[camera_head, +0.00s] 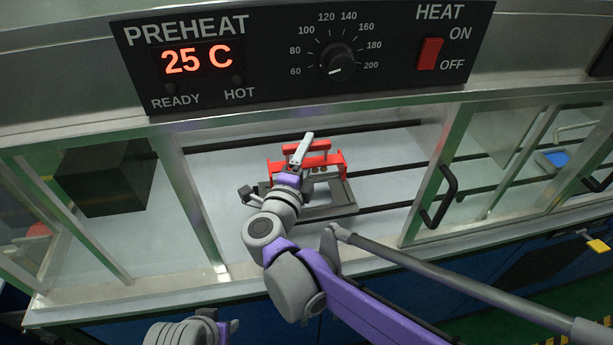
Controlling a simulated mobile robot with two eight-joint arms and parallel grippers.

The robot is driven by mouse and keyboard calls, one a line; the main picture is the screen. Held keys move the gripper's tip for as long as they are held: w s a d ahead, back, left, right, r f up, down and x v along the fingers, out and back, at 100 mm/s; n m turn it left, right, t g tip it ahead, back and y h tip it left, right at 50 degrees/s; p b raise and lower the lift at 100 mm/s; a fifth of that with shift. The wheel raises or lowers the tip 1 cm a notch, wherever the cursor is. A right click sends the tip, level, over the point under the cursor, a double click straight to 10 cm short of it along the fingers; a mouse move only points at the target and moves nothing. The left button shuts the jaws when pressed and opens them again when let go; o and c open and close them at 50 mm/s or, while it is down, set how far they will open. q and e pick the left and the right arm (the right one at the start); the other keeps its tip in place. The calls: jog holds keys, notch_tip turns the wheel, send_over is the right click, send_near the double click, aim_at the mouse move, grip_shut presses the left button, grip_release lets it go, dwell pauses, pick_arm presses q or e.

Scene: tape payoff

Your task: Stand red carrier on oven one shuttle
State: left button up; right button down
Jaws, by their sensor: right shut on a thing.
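The red carrier (336,158) is inside the open middle bay of the oven, over the grey shuttle (343,199). My arm hides part of both, and I cannot tell whether the carrier rests on the shuttle or is just above it. My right gripper (302,150) is shut on the carrier's red top bar. My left gripper (228,324) is at the bottom edge of the view, outside the oven; its fingers are too little shown to tell their state.
Dark rails (390,205) run across the bay floor. A control panel (305,55) reads 25 C, with a dial and a red heat switch (430,53). A glass door with a black handle (440,196) stands right of my arm. A black block (105,178) is behind glass at left.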

jog(key=shift+f+b, duration=0.35)
jog(key=shift+f, duration=2.5)
jog(key=shift+f, duration=0.2)
grip_release()
jog(key=v, duration=1.2)
jog(key=shift+r, duration=0.25)
